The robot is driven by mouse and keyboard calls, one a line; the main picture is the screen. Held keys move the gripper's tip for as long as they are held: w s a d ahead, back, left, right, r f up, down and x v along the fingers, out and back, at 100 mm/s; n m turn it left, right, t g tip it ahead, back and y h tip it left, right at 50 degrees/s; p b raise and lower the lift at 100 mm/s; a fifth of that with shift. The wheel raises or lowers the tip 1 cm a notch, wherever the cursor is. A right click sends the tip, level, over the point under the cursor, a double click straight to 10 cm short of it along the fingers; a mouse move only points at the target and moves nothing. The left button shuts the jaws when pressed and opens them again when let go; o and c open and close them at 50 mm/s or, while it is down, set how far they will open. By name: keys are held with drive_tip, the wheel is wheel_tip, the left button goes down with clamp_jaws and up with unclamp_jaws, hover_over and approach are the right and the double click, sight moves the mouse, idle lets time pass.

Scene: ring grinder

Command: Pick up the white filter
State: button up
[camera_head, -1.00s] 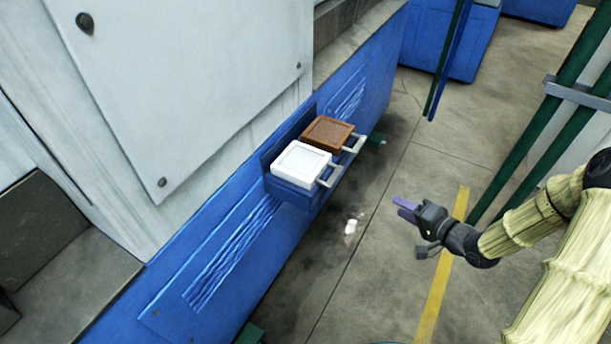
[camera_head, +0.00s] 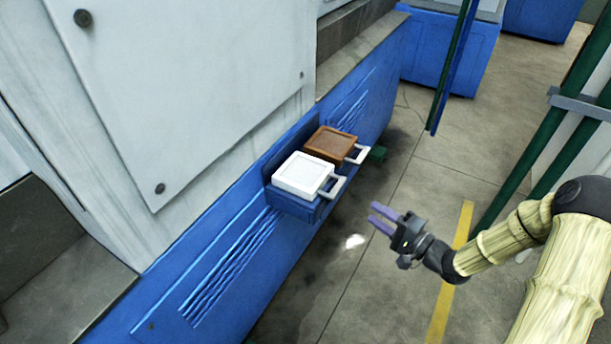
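The white filter (camera_head: 301,173) is a square block with a raised rim and a white handle on its right side. It sits in a blue holder (camera_head: 292,205) on the side of the machine, beside a brown filter (camera_head: 330,143) with a similar handle. My gripper (camera_head: 377,217) is to the right of the white filter and apart from it. Its two purple fingers point left toward the holder, with a gap between them. It is open and empty.
The blue and white machine (camera_head: 200,110) fills the left side. Green posts (camera_head: 540,170) stand at the right, and a thin green and blue post (camera_head: 452,70) stands further back.

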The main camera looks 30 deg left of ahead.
approach(339, 192)
drive_tip(key=x, duration=0.4)
drive_tip(key=shift+w+r, duration=0.15)
drive_tip(key=shift+w, duration=0.1)
drive_tip(key=shift+x, duration=2.65)
drive_tip(key=shift+s, duration=0.15)
clamp_jaws()
